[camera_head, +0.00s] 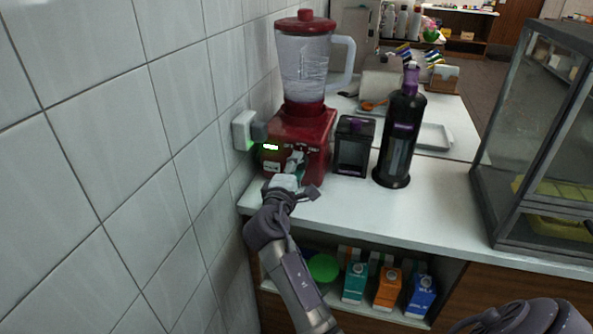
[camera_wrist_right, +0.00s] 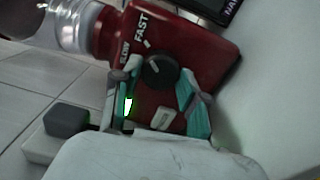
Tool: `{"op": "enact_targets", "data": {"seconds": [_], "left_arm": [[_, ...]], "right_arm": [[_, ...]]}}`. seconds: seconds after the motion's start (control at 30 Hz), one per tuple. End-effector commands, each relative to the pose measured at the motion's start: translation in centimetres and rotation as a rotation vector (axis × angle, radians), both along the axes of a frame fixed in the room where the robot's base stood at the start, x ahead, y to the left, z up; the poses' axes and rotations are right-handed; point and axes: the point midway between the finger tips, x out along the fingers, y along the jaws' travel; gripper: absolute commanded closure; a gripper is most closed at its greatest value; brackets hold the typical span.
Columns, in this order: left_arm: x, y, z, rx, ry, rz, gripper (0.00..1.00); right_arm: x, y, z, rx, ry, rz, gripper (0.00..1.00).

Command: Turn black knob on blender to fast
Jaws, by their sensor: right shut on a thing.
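The red blender (camera_head: 299,135) stands on the white counter against the tiled wall, with its clear jug and red lid on top. My right gripper (camera_head: 295,166) is at the front of its red base. In the right wrist view, my right gripper (camera_wrist_right: 157,98) has a teal-padded finger on each side of the black knob (camera_wrist_right: 160,70) and is shut on it. The words SLOW and FAST are printed beside the knob, with a white tick near it. Which way the knob points is hard to tell. A green light (camera_wrist_right: 128,107) glows on the base.
A wall plug (camera_head: 245,130) sits left of the blender. A dark square container (camera_head: 354,146) and a tall black bottle (camera_head: 401,135) stand close to its right. A glass case (camera_head: 545,130) is farther right. The counter front is clear.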

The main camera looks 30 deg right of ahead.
Motion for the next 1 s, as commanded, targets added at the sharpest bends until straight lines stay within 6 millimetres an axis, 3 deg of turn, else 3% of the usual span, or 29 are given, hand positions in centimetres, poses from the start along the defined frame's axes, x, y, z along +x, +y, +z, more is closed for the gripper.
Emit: {"op": "enact_targets", "data": {"seconds": [0.43,0.47,0.6,1.0], "left_arm": [[-0.03,-0.01,-0.08,0.000,0.000,0.000,0.60],[-0.03,-0.01,-0.08,0.000,0.000,0.000,0.60],[-0.03,-0.01,-0.08,0.000,0.000,0.001,0.60],[-0.17,0.05,-0.09,0.000,0.002,0.000,0.60]], "right_arm": [[-0.05,-0.03,-0.17,0.011,-0.005,-0.001,0.92],[-0.05,-0.03,-0.17,0.010,-0.004,-0.001,0.52],[-0.04,-0.02,-0.14,0.009,-0.005,-0.001,0.32],[-0.58,0.79,-0.13,0.009,-0.006,0.002,0.32]]}}
